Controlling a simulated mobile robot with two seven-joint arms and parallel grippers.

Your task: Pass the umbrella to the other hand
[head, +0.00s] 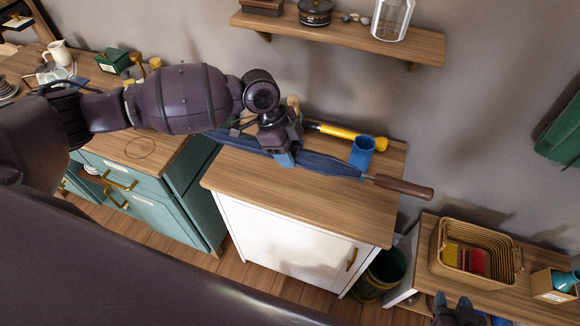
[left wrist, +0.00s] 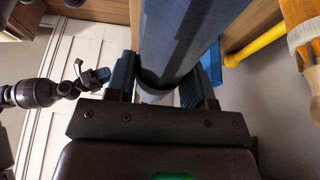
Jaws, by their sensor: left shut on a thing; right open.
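The blue folded umbrella (head: 325,165) stretches over the wooden top of the white cabinet in the head view. Its brown handle (head: 405,187) sticks out to the right past the cabinet edge. My left gripper (head: 285,158) is shut around the blue folded part, left of the handle. In the left wrist view the umbrella (left wrist: 180,40) passes between my left fingers (left wrist: 168,85). My right gripper (head: 454,302) is open and empty at the bottom of the head view, below and right of the handle and apart from it. It also shows at the left of the left wrist view (left wrist: 100,76).
A blue cup (head: 361,152) and a yellow-handled object (head: 340,133) are on the cabinet top (head: 300,195) beside the umbrella. A wicker basket (head: 438,262) stands on the lower right surface. A dark bin (head: 385,272) is on the floor. A wall shelf (head: 340,38) hangs above.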

